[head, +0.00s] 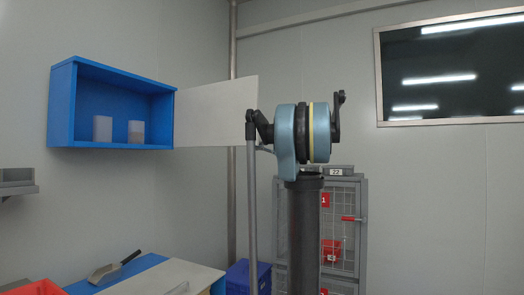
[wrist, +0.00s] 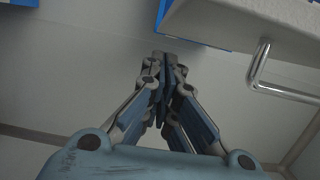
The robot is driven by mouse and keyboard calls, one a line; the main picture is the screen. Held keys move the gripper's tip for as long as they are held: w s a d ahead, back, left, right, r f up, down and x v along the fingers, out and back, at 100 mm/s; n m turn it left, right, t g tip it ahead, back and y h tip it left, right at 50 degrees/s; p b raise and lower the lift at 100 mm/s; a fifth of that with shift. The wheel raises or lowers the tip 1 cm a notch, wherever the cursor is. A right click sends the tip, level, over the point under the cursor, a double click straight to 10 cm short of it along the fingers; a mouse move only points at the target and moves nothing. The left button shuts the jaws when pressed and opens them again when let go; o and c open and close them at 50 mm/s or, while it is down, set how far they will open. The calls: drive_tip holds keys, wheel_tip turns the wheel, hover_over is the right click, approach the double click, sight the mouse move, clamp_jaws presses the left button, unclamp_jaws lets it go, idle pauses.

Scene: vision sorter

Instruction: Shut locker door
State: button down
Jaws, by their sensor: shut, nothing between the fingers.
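The blue locker (head: 62,108) hangs on the wall at the left of the head view. Its front is open, and its pale door (head: 205,115) stands swung out to the right. In the wrist view a pale panel, seemingly the door (wrist: 225,18), fills the upper right, with a bent metal handle (wrist: 258,72) on it. My gripper (wrist: 162,58) is shut and empty in the wrist view, its tips below and left of the panel. I cannot tell whether they touch it. In the head view my arm covers the door's right edge, and I cannot make out the gripper.
Two pale containers (head: 102,128) (head: 136,131) stand inside the locker. Below is a blue and pale table (head: 175,275) with a scoop (head: 105,272) and a red bin (head: 38,287). A grey mesh cabinet (head: 345,200) stands behind my arm. A vertical pole (head: 232,200) runs behind the door.

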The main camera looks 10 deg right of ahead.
drive_tip(key=shift+s+a, duration=0.85)
drive_tip(key=shift+s, duration=0.15)
